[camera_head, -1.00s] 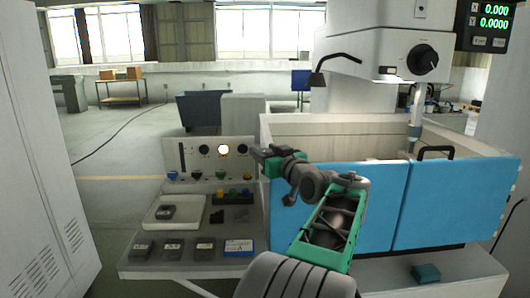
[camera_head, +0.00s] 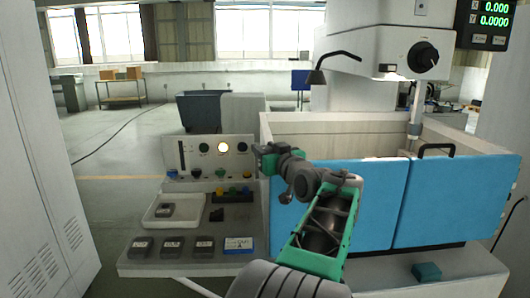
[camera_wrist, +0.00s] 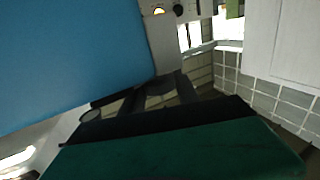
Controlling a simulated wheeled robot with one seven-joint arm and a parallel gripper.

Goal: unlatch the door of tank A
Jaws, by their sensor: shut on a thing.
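The tank (camera_head: 300,128) has pale walls and blue front panels. The left blue door panel (camera_head: 372,205) looks closed. No label A is readable on it. My gripper (camera_head: 262,158) is at the upper left edge of this panel, beside the control panel. In the wrist view my gripper (camera_wrist: 145,102) is close to the blue panel (camera_wrist: 70,55), its dark finger and green body across the lower part. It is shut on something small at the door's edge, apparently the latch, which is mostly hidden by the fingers.
A control console (camera_head: 190,255) with buttons, a tray (camera_head: 172,212) and dark blocks stands close left of my gripper. A grey cabinet (camera_head: 40,170) stands far left.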

